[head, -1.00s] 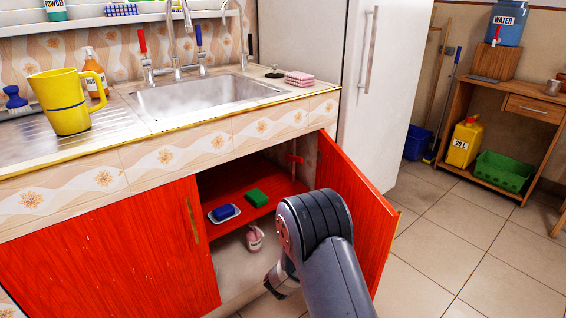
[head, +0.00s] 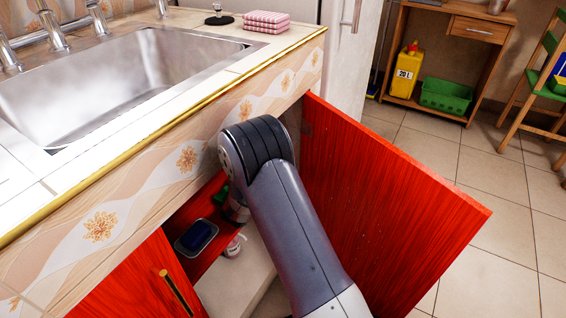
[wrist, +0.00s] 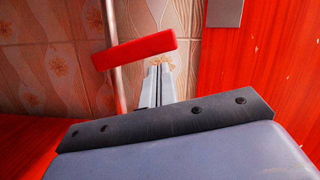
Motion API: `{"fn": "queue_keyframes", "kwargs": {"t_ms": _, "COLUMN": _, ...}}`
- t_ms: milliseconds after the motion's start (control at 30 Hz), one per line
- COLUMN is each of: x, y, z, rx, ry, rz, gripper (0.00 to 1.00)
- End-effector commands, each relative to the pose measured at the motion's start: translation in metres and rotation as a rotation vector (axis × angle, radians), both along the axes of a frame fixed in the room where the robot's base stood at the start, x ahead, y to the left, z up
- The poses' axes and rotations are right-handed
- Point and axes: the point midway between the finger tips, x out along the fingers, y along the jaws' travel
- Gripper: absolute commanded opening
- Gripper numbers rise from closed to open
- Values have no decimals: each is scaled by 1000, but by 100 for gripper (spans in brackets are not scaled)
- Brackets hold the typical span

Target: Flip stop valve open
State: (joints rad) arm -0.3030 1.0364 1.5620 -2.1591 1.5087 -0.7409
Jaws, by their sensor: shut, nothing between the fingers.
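The stop valve's red lever (wrist: 133,50) shows in the wrist view, lying crosswise, nearly level, in front of a thin vertical pipe (wrist: 111,18). A small red part of the valve shows at the pipe lower down, partly hidden by my wrist. My gripper (wrist: 158,70) is shut and empty, its fingertips just below the right half of the lever; I cannot tell whether they touch it. In the head view my arm reaches into the open sink cabinet and hides the valve and the fingertips.
The cabinet's red door (head: 385,195) stands open to the right of my arm. The sink counter (head: 285,45) overhangs the opening. The tiled wall (wrist: 60,50) is behind the pipe.

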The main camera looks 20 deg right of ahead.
Motion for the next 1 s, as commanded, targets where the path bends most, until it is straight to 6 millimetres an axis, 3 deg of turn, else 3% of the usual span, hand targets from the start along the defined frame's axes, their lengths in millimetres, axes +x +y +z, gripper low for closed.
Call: {"fn": "queue_keyframes", "kwargs": {"t_ms": 1000, "x": 18, "y": 1, "z": 8, "rx": -117, "ry": 116, "rz": 3, "gripper": 0}}
